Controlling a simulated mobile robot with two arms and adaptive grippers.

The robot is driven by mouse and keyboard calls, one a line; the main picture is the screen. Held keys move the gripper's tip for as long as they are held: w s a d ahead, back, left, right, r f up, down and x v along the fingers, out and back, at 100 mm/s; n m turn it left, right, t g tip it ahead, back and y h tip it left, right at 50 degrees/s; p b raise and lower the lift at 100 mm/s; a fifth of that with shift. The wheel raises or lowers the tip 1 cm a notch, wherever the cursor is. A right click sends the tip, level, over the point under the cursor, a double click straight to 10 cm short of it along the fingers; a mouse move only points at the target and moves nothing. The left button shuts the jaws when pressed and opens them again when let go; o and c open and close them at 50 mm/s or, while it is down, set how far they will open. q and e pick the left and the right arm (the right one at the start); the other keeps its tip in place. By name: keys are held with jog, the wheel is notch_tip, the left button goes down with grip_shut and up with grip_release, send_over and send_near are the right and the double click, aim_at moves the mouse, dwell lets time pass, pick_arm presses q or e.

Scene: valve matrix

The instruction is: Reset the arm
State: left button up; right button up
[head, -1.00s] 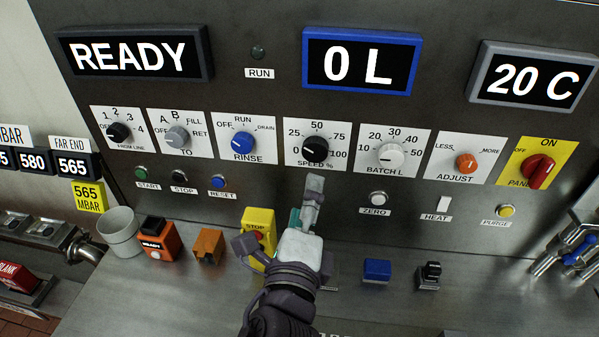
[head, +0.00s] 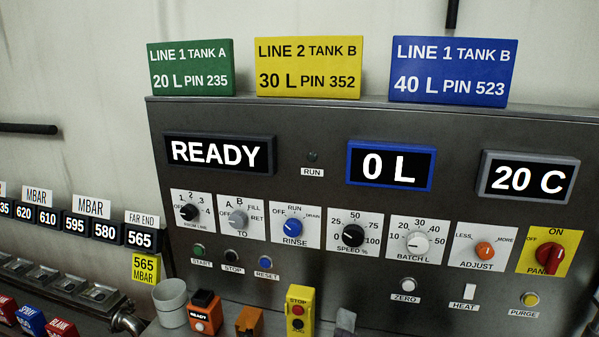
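Only a small grey piece (head: 345,320), which looks like the tip of my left gripper, shows at the bottom edge, below the SPEED % dial (head: 352,235). The rest of that gripper and its arm are out of view, so its opening cannot be seen. My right gripper is not in view. The control panel (head: 330,125) fills the middle and right. Its displays read READY (head: 218,153), 0 L (head: 390,165) and 20 C (head: 528,178). The blue RESET button (head: 265,261) sits under the RINSE dial (head: 293,228), with nothing touching it.
Green (head: 190,68), yellow (head: 308,68) and blue (head: 453,71) recipe signs stand on the panel top. A grey cup (head: 172,305), an orange READY box (head: 204,312) and a yellow STOP box (head: 299,310) stand below the panel. Pressure displays (head: 105,229) line the left.

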pick_arm(q)
jog(key=s+a+f+n+g+y, duration=0.2)
jog(key=a+f+n+g, duration=0.2)
jog(key=a+f+n, duration=0.5)
jog(key=s+a+f+n+g+y, duration=0.2)
jog(key=a+f+n+g, duration=0.4)
jog(key=f, duration=0.5)
jog(key=s+a+f+n+g, duration=0.2)
jog(key=s+a+f+n, duration=0.25)
jog(key=s, duration=0.25)
jog(key=s+a+f+n+g, duration=0.2)
jog(key=s+a+f+n, duration=0.15)
jog(key=s+a, duration=0.3)
notch_tip(320, 180, down, 27)
jog(key=s+g, duration=0.1)
jog(key=s, duration=0.1)
jog(key=s+a+f+m+g, duration=0.1)
jog(key=s+a+f, duration=0.1)
jog(key=s+f, duration=1.4)
jog(key=shift+s+a+y, duration=0.15)
jog(key=shift+a+y, duration=0.15)
jog(key=shift+a, duration=0.05)
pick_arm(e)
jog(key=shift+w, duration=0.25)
